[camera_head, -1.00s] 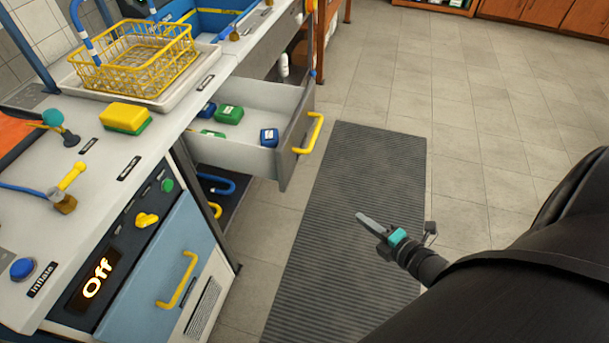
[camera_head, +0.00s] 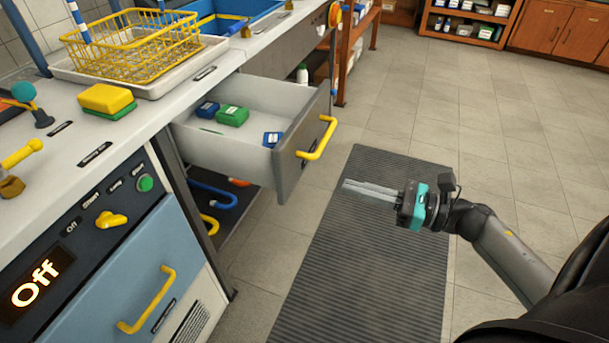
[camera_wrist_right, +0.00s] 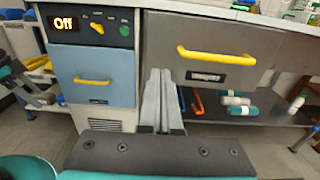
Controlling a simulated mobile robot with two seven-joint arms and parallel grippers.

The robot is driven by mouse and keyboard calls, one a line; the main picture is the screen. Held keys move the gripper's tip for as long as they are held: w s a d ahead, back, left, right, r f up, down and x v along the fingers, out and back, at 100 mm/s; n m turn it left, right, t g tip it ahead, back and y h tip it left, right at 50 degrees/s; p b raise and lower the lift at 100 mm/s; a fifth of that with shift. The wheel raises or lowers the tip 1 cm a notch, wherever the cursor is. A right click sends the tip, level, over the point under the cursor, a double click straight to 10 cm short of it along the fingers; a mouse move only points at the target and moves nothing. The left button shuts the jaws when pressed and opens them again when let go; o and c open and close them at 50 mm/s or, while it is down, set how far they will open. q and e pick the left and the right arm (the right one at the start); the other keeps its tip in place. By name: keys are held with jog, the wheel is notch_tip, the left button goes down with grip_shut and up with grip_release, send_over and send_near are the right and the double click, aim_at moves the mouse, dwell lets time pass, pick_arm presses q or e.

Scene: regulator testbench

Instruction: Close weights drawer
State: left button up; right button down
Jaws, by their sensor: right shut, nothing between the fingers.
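The weights drawer (camera_head: 233,150) stands pulled out from the bench, with a grey front and a yellow handle (camera_head: 318,138). Inside it lie green and blue weights (camera_head: 231,116). My right gripper (camera_head: 345,187) is shut and empty, to the right of the drawer front and apart from it, with its fingers pointing left toward the bench. In the right wrist view the drawer front (camera_wrist_right: 215,68) and its handle (camera_wrist_right: 216,56) are ahead, above and to the right of my shut fingers (camera_wrist_right: 158,75). My left gripper is not in view.
A blue cabinet door (camera_head: 125,275) with a yellow handle sits below the "Off" panel (camera_head: 42,282). The bench top holds a yellow wire basket (camera_head: 130,45) and a sponge (camera_head: 107,100). An open shelf (camera_head: 225,205) lies under the drawer. The grey floor mat (camera_head: 350,290) is clear.

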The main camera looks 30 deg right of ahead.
aim_at(289, 169)
pick_arm(q)
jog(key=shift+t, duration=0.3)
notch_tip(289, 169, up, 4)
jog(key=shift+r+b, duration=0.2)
jog(key=shift+b, duration=0.75)
pick_arm(e)
jog(key=x, duration=1)
jog(key=shift+w+a, duration=0.15)
jog(key=shift+w, duration=0.15)
jog(key=shift+w, duration=0.1)
